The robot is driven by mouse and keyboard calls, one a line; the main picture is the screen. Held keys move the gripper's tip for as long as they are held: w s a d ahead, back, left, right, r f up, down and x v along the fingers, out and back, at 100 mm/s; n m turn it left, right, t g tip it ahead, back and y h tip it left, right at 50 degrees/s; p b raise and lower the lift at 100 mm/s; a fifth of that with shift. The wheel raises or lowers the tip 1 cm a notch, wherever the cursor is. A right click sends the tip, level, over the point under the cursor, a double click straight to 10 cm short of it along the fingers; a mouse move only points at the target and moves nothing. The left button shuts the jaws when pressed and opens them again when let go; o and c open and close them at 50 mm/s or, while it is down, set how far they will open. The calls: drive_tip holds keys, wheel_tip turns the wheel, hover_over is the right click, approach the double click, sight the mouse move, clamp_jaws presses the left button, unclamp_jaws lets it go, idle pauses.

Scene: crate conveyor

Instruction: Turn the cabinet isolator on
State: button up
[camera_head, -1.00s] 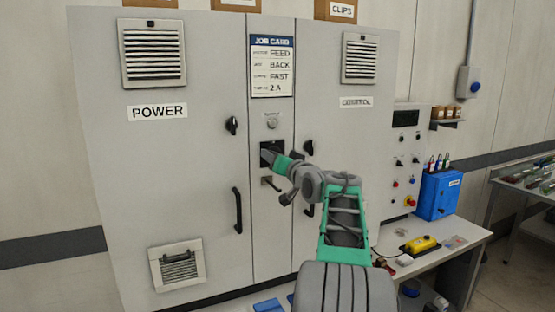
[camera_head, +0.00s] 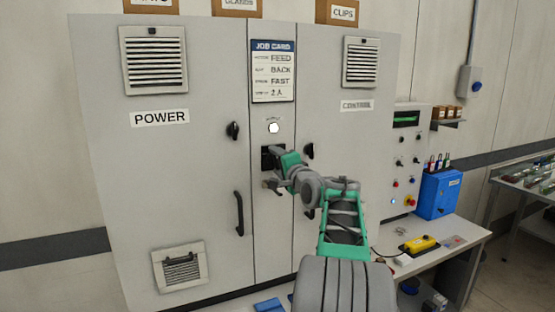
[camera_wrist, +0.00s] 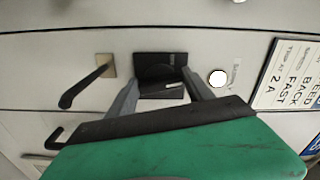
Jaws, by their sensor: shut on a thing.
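The cabinet isolator (camera_head: 266,157) is a black square switch on the narrow middle panel of the grey cabinet (camera_head: 215,75). It shows upper middle in the wrist view (camera_wrist: 153,60). My gripper (camera_head: 278,155) reaches it from the right. In the wrist view its two grey fingers (camera_wrist: 160,88) stand either side of the isolator's black handle, shut on it. The fingers and the green gripper body hide part of the handle. The round lamp (camera_head: 273,128) above the isolator glows white, and it is also bright in the wrist view (camera_wrist: 217,78).
A lever handle (camera_wrist: 86,86) sits beside the isolator in the wrist view. A job card (camera_head: 273,72) hangs above the lamp. Black door handles (camera_head: 238,213) stick out from the cabinet. Right of it are a control box (camera_head: 406,150), a blue box (camera_head: 438,195) and a bench (camera_head: 440,255).

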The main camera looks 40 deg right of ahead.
drive_tip(key=shift+m+p, duration=0.5)
drive_tip(key=shift+m, duration=0.7)
drive_tip(key=o, duration=1.4)
drive_tip(key=shift+c, duration=0.2)
drive_tip(key=shift+s, duration=0.1)
drive_tip(key=b+v, duration=0.2)
drive_tip(key=v, duration=0.5)
drive_tip(key=shift+s, duration=0.25)
drive_tip(key=shift+a, duration=0.15)
